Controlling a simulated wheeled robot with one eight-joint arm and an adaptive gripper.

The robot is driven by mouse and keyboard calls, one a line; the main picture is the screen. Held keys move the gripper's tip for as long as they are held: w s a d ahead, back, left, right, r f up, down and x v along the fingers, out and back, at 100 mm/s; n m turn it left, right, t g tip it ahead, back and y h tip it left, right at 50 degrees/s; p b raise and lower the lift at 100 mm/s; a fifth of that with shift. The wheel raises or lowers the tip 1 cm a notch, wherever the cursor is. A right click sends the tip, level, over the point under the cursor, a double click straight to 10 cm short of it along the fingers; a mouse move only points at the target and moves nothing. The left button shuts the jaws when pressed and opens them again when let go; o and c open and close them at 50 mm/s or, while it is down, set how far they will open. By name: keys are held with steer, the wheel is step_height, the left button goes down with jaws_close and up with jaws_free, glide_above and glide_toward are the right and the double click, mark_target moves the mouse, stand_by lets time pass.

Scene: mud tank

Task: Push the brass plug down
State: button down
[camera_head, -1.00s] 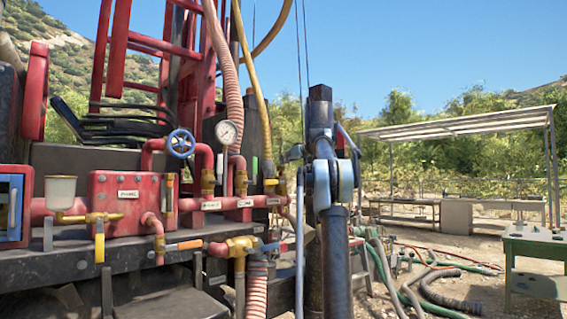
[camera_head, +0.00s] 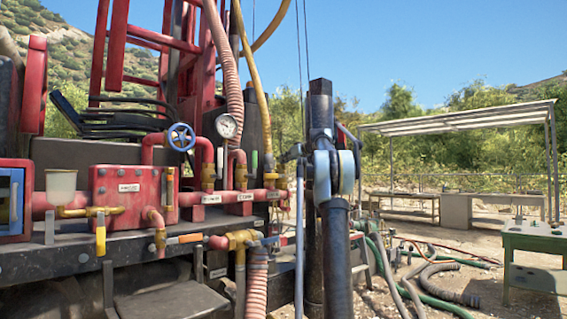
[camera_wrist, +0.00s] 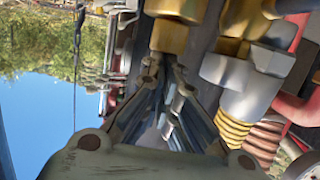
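In the wrist view a brass cylindrical piece (camera_wrist: 168,37) with a wider brass head lies at the tips of my gripper (camera_wrist: 166,72); I take it for the plug. The two dark fingers converge and their tips appear close together just below it in the picture. I cannot tell whether they touch it. In the head view, my dark arm with its pale-blue joint hides much of the area. A brass fitting (camera_head: 270,181) shows on the red manifold just left of it, but I cannot tell whether it is the same piece.
A red manifold (camera_head: 130,187) carries a blue handwheel (camera_head: 181,138), a gauge (camera_head: 226,125) and brass valves (camera_head: 240,238). Hoses (camera_head: 228,60) hang close to my arm. More hoses lie on the ground (camera_head: 440,290). A green table (camera_head: 535,240) stands at right.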

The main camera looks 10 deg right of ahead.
steer(key=shift+r, duration=0.25)
steer(key=s+d+r, duration=0.5)
steer(key=s, duration=0.2)
steer(key=shift+s+d+r, duration=0.35)
steer(key=shift+s+r, duration=0.05)
stand_by(0.4)
